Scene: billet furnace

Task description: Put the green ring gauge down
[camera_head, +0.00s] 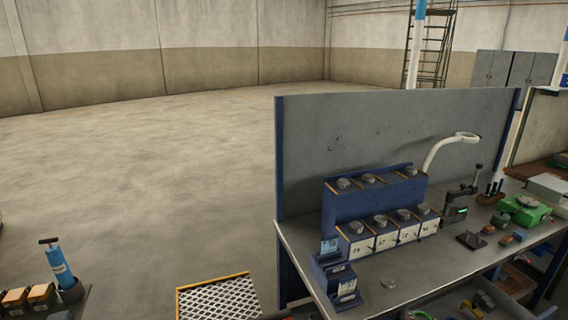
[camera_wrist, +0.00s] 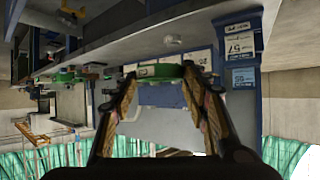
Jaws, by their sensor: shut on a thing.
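The green ring gauge (camera_wrist: 160,71) is between the fingertips of my gripper (camera_wrist: 160,75) in the wrist view. The fingers are shut on it from both sides, and only its edge shows. The wrist picture appears upside down, with the bench top (camera_wrist: 125,48) above the fingers. I cannot tell whether the ring touches anything besides the fingers. I cannot make out my gripper in the head view.
The workbench (camera_head: 385,297) carries a blue rack (camera_head: 345,205) with labelled boxes and grey knobs. A small grey knob (camera_head: 388,283) lies on the bench's front part. A green device (camera_head: 525,210) and small blocks stand to the right. Bare bench top lies in front of the rack.

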